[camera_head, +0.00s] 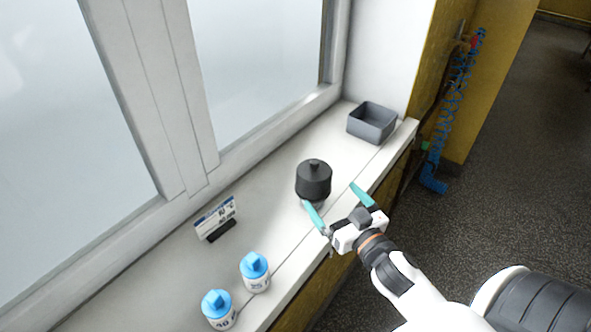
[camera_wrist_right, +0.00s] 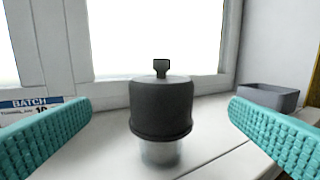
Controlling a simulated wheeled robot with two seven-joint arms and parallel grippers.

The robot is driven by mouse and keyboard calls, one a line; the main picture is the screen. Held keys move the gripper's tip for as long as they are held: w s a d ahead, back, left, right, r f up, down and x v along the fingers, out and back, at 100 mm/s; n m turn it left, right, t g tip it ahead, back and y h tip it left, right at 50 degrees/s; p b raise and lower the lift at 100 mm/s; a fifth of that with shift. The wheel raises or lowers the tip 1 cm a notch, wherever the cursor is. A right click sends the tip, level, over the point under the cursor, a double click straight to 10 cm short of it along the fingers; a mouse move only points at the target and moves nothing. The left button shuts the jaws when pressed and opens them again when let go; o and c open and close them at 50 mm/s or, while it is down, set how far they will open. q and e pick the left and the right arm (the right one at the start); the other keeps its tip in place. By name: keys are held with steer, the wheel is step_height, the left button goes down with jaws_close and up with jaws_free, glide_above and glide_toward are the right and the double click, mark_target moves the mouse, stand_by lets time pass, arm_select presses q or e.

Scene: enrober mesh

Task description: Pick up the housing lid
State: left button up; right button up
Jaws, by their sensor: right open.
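The housing lid (camera_head: 313,182) is a dark grey cylinder with a small knob on top. It sits upright on a lighter metallic base on the window sill. In the right wrist view the lid (camera_wrist_right: 161,106) is centred between the fingers, with the metallic base (camera_wrist_right: 160,152) showing below it. My right gripper (camera_head: 338,202) is open, with teal fingers spread on the near side of the lid. No contact with the lid shows. My left gripper is not in view.
A grey open bin (camera_head: 372,132) stands on the sill (camera_head: 262,205) at the far right end. A batch sign (camera_head: 216,218) and two blue-capped bottles (camera_head: 255,275), (camera_head: 218,312) stand to the left. The window is behind; the sill's front edge drops to the floor.

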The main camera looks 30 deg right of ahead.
mark_target(325, 185)
steer(key=w, duration=0.2)
steer(key=w+d+p, duration=0.1)
steer(key=shift+w+r, duration=0.15)
steer(key=shift+w, duration=0.2)
steer(key=shift+w+a, duration=0.15)
steer(key=shift+w, duration=0.55)
steer(key=w+p, duration=0.1)
steer(key=w, duration=0.3)
steer(key=shift+w+r+p, duration=0.15)
steer(key=shift+w+p, duration=0.05)
steer(key=shift+p, duration=0.15)
steer(key=shift+w, duration=0.35)
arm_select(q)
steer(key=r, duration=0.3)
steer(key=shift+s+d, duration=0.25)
arm_select(e)
steer(key=shift+s, duration=0.1)
steer(key=shift+c, duration=0.2)
steer(key=c, duration=1)
steer(key=shift+o, duration=0.2)
